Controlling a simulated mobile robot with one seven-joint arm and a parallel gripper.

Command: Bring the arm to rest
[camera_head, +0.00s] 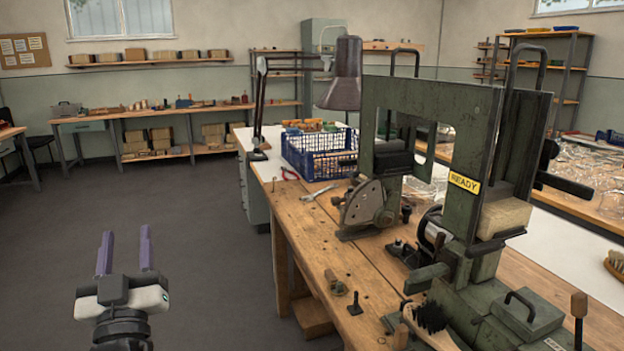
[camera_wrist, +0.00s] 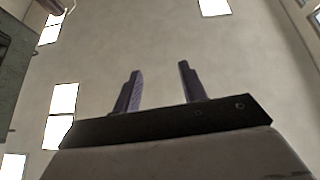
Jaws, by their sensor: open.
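My gripper (camera_head: 125,251) is raised at the lower left of the head view, over the open floor and left of the wooden workbench (camera_head: 300,225). Its two purple fingers point up and stand apart with nothing between them. In the wrist view my gripper (camera_wrist: 158,90) also shows open and empty, against a plain pale surface with bright window-like patches. The gripper touches nothing that I can see.
A green tufting machine (camera_head: 425,105) with a READY label stands on the bench at right. A blue crate (camera_head: 318,155), a lamp (camera_head: 345,75) and a brush (camera_head: 430,325) are on the bench. The grey floor (camera_head: 195,240) at left is clear.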

